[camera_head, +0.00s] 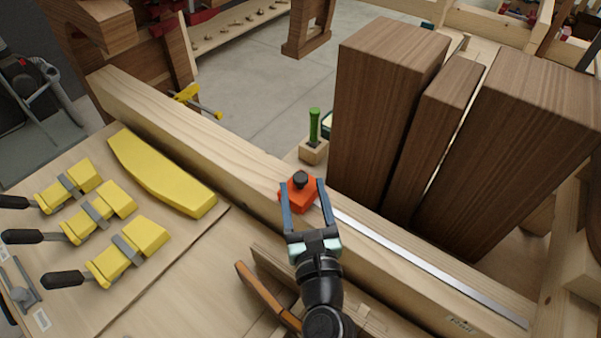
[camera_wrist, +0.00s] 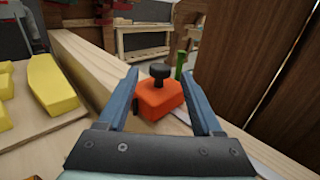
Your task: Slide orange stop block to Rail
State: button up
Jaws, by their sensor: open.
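The orange stop block (camera_head: 298,194), with a black knob on top, sits on the long pale wooden beam, at the left end of a metal rail strip (camera_head: 430,268). The strip runs along the beam toward the lower right. My gripper (camera_head: 303,184) is open, with one blue finger on each side of the block. In the wrist view the block (camera_wrist: 158,99) stands between the two fingers (camera_wrist: 160,82). I cannot tell whether either finger touches it. A small label (camera_head: 461,325) is on the beam's near face at the lower right.
Large dark wooden beams (camera_head: 385,100) stand just behind the rail. A green-handled tool (camera_head: 314,125) stands in a small wooden block behind the stop block. Yellow clamps (camera_head: 100,215) and a yellow curved form (camera_head: 160,172) lie on the left bench. An orange-brown strip (camera_head: 265,295) lies beside my arm.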

aim_at(302, 186)
jog(key=shift+w+a, duration=0.15)
jog(key=shift+w, duration=0.7)
jog(key=shift+w+a, duration=0.15)
jog(key=shift+w, duration=0.65)
grip_shut()
